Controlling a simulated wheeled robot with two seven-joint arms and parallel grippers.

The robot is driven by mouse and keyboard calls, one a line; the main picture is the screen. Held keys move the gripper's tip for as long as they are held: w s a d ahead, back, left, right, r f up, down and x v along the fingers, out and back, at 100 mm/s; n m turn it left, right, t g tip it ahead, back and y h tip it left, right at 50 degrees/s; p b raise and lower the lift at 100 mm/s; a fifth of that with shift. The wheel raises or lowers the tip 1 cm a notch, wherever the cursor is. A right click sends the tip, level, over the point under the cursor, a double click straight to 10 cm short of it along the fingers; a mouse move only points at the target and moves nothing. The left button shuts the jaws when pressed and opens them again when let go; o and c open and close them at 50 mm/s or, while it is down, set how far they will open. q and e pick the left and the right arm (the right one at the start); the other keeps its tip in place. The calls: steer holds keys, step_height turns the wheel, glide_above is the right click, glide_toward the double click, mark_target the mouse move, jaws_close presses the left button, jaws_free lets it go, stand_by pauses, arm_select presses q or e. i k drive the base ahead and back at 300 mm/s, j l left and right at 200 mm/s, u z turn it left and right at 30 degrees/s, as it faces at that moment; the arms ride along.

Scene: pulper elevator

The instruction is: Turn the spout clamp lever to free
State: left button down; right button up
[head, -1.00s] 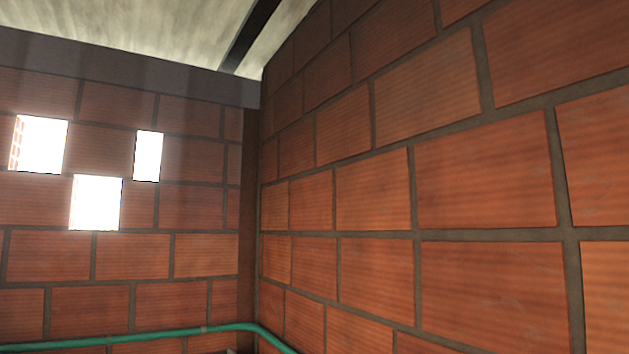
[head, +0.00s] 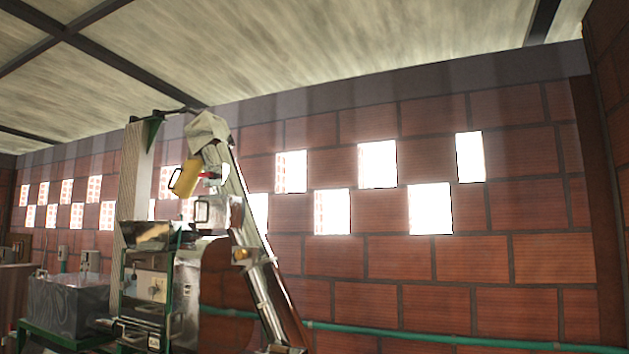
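The pulper elevator (head: 256,243) stands left of the middle in the head view, a long slanted chute rising to a pale head (head: 206,130) at its top. A yellow piece with a dark handle (head: 185,179) hangs below that head, with a small red and white part (head: 214,174) beside it. I cannot tell which part is the spout clamp lever at this size. Neither of my grippers is in view.
A machine with a metal hopper (head: 150,235) and green frame stands left of the chute. A grey tub (head: 68,298) sits on a green stand at the far left. A green pipe (head: 420,338) runs along the brick wall (head: 420,265) at right.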

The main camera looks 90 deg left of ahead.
mark_target(211, 175)
steer(key=u, duration=3.4)
steer(key=z, duration=0.3)
steer(key=i+j+z, duration=0.45)
steer(key=j, duration=0.15)
steer(key=i+j+z, duration=0.2)
steer(key=j, duration=0.15)
steer(key=i+j+z, duration=0.25)
steer(key=j, duration=0.15)
steer(key=k, duration=0.1)
